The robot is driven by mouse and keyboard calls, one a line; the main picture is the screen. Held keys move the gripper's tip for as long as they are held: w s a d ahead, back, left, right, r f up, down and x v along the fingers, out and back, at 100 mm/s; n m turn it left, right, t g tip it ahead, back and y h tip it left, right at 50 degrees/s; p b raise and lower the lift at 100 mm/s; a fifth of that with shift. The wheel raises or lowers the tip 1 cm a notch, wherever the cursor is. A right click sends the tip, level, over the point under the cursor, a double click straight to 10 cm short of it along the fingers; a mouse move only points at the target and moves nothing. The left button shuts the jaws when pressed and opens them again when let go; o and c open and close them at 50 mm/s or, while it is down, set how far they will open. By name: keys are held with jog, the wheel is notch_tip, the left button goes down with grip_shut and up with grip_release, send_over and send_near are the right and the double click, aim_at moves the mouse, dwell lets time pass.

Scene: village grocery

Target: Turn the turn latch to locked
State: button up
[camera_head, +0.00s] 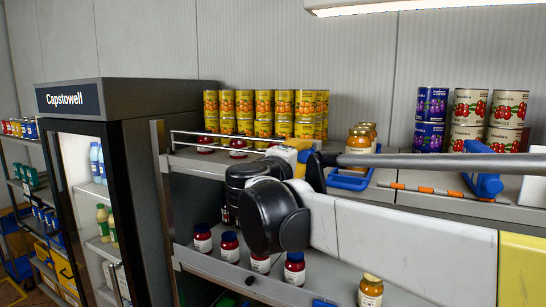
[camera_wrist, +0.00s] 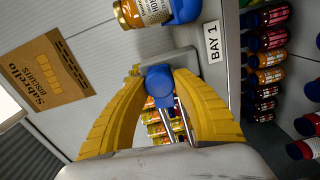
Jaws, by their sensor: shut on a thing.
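In the wrist view, my gripper (camera_wrist: 160,84) has its two yellow fingers closed around a blue knob (camera_wrist: 158,88), which looks to be the turn latch. A grey mount (camera_wrist: 183,60) shows just behind the knob. The fingers cover the knob's sides, and I cannot read its turned position or any locked mark. In the head view, my black and white arm reaches left across the shelf unit. It hides most of the gripper and the latch there.
A jar in a blue holder (camera_wrist: 150,10) and a "BAY 1" label (camera_wrist: 213,42) are close to the gripper. Stacked yellow cans (camera_head: 264,105) stand behind. A fridge (camera_head: 90,190) is at left.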

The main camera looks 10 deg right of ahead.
jog(key=shift+n, duration=0.6)
jog(key=o, duration=1.2)
jog(key=shift+w, duration=0.1)
jog(key=v, duration=1.2)
jog(key=shift+d, duration=0.1)
